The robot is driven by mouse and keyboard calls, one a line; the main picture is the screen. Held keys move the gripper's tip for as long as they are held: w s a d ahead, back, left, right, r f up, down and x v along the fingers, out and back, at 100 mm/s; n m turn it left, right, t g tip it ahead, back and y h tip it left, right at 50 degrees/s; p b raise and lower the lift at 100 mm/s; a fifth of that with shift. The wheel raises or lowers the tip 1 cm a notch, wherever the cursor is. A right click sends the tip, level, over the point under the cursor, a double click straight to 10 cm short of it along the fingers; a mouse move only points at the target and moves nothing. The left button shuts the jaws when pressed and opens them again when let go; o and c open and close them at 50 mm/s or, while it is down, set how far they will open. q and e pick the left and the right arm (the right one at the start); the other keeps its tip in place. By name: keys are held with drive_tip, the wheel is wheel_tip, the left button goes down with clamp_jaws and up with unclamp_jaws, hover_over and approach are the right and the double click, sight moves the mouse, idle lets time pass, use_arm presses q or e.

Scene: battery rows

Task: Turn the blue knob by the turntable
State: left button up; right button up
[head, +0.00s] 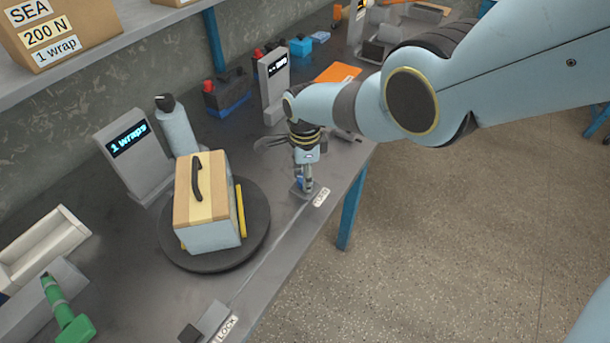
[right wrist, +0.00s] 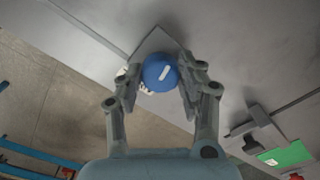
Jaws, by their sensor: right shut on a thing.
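My right gripper (right wrist: 161,80) is shut on the knob, one finger on each side. In the head view the right gripper (head: 304,186) points down over the knob and largely hides it. The dark round turntable (head: 255,240) stands to the left and carries a pale blue box with a wooden lid (head: 215,195) and a black handle. My left gripper is not in view.
A grey display reading "1 wraps" (head: 128,145) and a pale blue bottle (head: 177,130) stand behind the turntable. A LOCK label (head: 227,328) lies at the near edge. A green-handled tool (head: 68,315) is at lower left. Another display (head: 275,85) stands behind my right arm.

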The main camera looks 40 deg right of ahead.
drive_tip(key=shift+w+r+m, duration=0.1)
drive_tip(key=shift+w+m, duration=0.05)
drive_tip(key=shift+m, duration=1.15)
idle(1.7)
drive_tip(key=o, duration=1.2)
drive_tip(key=shift+c, duration=0.2)
wheel_tip(320, 180, up, 12)
